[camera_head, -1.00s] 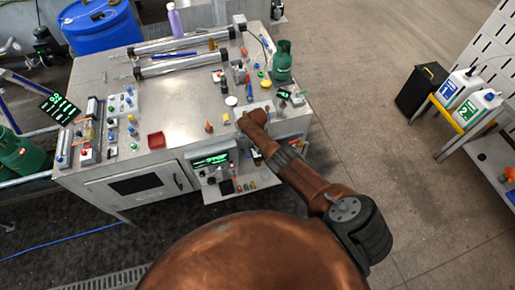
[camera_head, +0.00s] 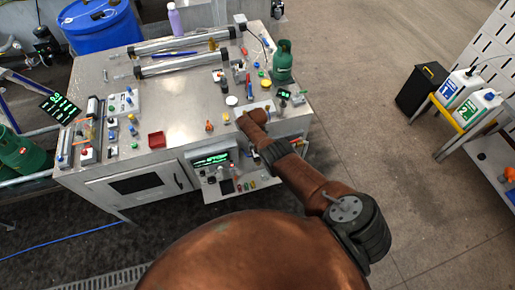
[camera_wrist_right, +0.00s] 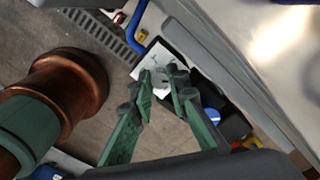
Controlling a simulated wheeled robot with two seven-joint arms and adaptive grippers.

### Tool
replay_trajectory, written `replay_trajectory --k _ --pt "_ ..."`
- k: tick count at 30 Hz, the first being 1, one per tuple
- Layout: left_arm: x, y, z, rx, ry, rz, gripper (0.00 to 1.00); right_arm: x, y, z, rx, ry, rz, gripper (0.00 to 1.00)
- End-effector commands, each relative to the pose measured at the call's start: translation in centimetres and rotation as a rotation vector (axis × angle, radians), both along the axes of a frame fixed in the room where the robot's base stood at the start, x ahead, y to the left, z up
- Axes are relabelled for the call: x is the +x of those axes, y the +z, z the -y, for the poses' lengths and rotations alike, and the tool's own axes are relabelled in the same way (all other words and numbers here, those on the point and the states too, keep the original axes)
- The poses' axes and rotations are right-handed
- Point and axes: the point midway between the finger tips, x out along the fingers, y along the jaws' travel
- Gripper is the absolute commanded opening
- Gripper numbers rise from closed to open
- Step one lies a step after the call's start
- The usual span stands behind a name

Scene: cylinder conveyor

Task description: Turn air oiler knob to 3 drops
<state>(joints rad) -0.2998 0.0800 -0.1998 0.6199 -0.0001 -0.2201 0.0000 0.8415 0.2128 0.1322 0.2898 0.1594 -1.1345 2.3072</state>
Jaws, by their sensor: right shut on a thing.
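My right gripper (camera_wrist_right: 160,79) shows in the right wrist view with two green fingers and dark tips. Its tips are closed on a small grey round piece (camera_wrist_right: 160,89), which I take to be the air oiler knob; the tips cover much of it. A pale plate or panel lies behind the tips. In the head view my right arm reaches to the front right of the metal workbench (camera_head: 190,110), and the arm hides the gripper and the oiler. No drop count can be read. My left gripper is in neither view.
A lit green display (camera_head: 211,160) sits in the bench front.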

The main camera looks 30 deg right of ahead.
Motion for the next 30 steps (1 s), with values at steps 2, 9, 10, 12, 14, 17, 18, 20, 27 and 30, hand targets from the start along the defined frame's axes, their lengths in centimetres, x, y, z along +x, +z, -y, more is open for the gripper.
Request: replay_trajectory --k 2,9,10,12,14,17,18,20,27,30 --pt "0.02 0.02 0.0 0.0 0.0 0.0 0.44 0.13 0.25 0.44 -0.008 -0.046 0.002 0.0" --pt "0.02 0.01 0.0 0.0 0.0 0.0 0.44 0.17 0.28 0.44 -0.008 -0.15 0.003 0.0" --pt "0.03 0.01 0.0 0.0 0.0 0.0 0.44 0.18 0.28 0.45 -0.008 -0.159 0.003 0.0" --pt "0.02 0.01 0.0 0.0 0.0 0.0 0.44 0.18 0.28 0.46 -0.008 -0.173 0.003 0.0" --pt "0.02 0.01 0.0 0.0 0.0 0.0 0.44 0.18 0.29 0.46 -0.008 -0.183 0.003 0.0" --pt "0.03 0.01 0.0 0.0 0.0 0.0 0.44 0.18 0.29 0.47 -0.008 -0.192 0.003 0.0" --pt "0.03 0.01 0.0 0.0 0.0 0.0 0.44 0.18 0.29 0.47 -0.008 -0.194 0.003 0.0" --pt "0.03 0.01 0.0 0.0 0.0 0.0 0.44 0.18 0.29 0.47 -0.008 -0.195 0.003 0.0" --pt "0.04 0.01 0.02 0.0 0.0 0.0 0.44 0.17 0.29 0.48 -0.008 -0.194 0.003 0.0" --pt "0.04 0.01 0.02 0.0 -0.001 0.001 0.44 0.16 0.29 0.49 -0.008 -0.194 0.003 0.2"
